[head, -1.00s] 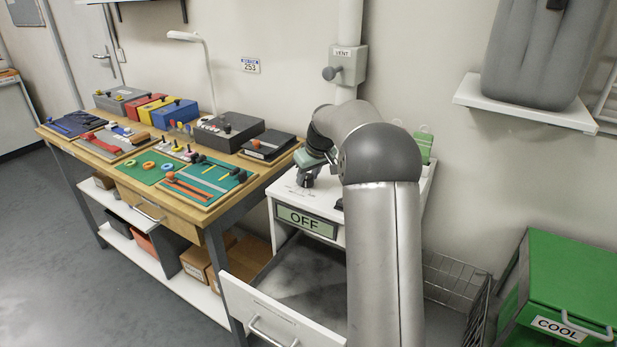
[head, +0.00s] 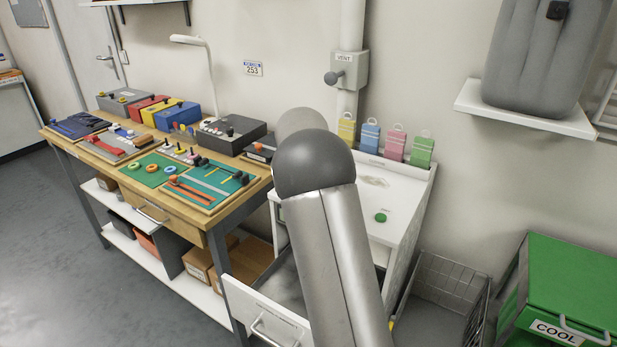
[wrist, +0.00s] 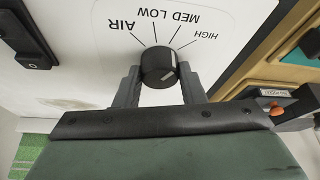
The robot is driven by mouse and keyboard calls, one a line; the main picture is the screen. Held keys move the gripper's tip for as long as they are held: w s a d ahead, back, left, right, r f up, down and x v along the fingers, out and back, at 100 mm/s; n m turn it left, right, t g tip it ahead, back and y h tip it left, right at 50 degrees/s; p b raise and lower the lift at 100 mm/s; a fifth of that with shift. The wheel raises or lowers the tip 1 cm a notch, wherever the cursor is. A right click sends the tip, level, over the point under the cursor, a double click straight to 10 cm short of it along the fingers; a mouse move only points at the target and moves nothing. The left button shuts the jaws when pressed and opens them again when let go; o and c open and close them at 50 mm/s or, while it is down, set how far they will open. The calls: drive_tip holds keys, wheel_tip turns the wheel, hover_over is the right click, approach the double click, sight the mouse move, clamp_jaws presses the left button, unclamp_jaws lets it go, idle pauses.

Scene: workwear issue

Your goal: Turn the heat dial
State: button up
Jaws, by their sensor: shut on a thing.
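The heat dial (wrist: 157,62) is a dark round knob on a white panel in the wrist view, with the printed words AIR, LOW, MED and HIGH fanned out beyond it. A pale mark shows on the knob's right side; I cannot tell exactly which word it points at. My gripper (wrist: 158,78) is shut on the dial, with one grey finger on each side of it. In the head view my arm hides the gripper, the dial and the front sign of the white cabinet (head: 405,205).
A black rocker switch (wrist: 22,38) is on the panel at left. Several coloured tags, including a green one (head: 422,151), stand along the cabinet's back. A workbench with task boards (head: 205,190) is to the left. An open drawer (head: 262,312) juts out below.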

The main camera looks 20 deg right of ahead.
drive_tip(key=shift+m+g+h+p, duration=0.3)
drive_tip(key=shift+m+g+p, duration=0.1)
drive_tip(key=shift+m, duration=0.8)
drive_tip(key=o, duration=1)
drive_tip(key=shift+a, duration=0.1)
drive_tip(key=v, duration=1.7)
drive_tip(key=shift+r, duration=0.25)
drive_tip(key=shift+w, duration=0.15)
